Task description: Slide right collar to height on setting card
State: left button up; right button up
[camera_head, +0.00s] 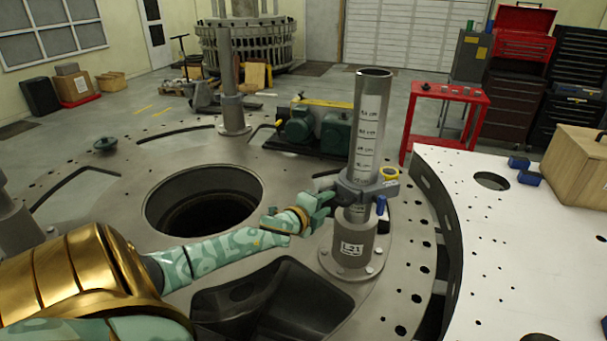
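A grey upright post (371,95) with a printed centimetre scale stands on the turret plate (300,259). A dark grey collar (358,193) sits around it low down, just above the wider base (352,238). The collar carries a yellow ring (389,173) and a blue handle (381,205) on its right side. A small white card (352,250) on the base has dark characters too small to read surely. My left gripper (324,205) is at the collar's left side; whether it touches or grips the collar is unclear. My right gripper is out of view.
Another post (226,60) with a collar stands at the back of the plate. A large round hole (204,199) and a dark recess (270,304) lie left of the near post. A white table (540,250) is at right. A green motor unit (318,128) stands behind.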

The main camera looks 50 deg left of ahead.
pick_arm(q)
jog(key=v, duration=1.1)
jog(key=shift+s, duration=0.35)
